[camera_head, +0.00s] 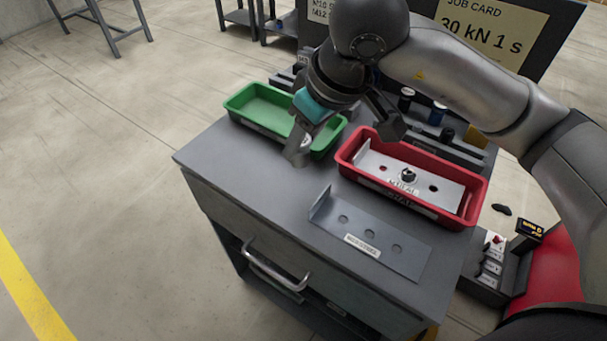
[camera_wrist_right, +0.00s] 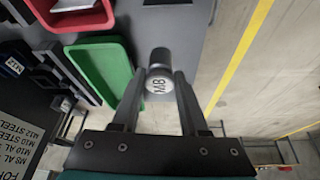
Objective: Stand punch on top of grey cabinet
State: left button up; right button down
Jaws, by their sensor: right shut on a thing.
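The grey cabinet (camera_head: 215,155) stands in the middle of the head view with its flat top facing up. My right gripper (camera_head: 300,143) is over the left part of that top, in front of the green tray. In the right wrist view its two fingers are shut on the punch (camera_wrist_right: 160,87), which has a pale round end marked M8 and a darker body beyond. Whether the punch touches the cabinet top cannot be told. In the head view the punch is mostly hidden by the fingers. My left gripper is not in view.
A green tray (camera_head: 240,104) stands at the back left of the top. A red tray (camera_head: 473,203) at the right holds a metal plate. A flat grey plate with holes (camera_head: 375,233) lies in front. The left front of the top is bare.

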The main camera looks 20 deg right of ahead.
aim_at(307, 166)
notch_tip(307, 166, down, 8)
jog(key=shift+r+b, duration=0.25)
jog(key=shift+b, duration=0.65)
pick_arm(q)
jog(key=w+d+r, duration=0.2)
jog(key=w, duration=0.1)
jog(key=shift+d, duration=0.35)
pick_arm(e)
jog(key=shift+f, duration=0.15)
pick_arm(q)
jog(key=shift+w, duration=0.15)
pick_arm(e)
jog(key=shift+f, duration=0.15)
jog(key=c, duration=0.7)
grip_release()
jog(key=shift+o, duration=1.3)
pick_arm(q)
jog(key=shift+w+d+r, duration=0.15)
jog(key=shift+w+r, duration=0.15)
